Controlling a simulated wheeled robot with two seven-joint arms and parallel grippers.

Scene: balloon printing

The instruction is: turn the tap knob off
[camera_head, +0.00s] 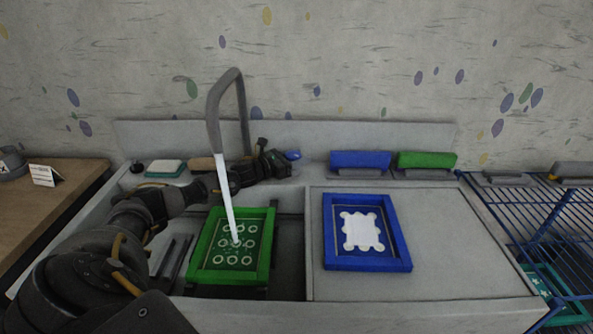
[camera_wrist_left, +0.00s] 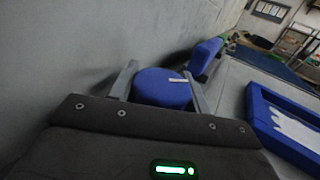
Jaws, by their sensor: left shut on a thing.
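The tap (camera_head: 228,95) is a grey bent spout behind the sink. A white stream of water (camera_head: 225,190) falls from it onto the green frame (camera_head: 208,236) in the basin. The blue tap knob (camera_head: 292,155) is at the back of the sink, right of the tap. My left gripper (camera_head: 280,160) reaches across to the knob, which partly shows past it. In the left wrist view the round blue knob (camera_wrist_left: 163,88) with a small white mark sits between the two fingers, and the gripper is shut on it. My right gripper is not in view.
A blue frame (camera_head: 404,262) lies on the counter right of the basin. Blue (camera_head: 360,159) and green (camera_head: 426,160) blocks sit along the back ledge. A sponge (camera_head: 165,167) is at the back left. A blue wire rack (camera_head: 560,225) stands at the right.

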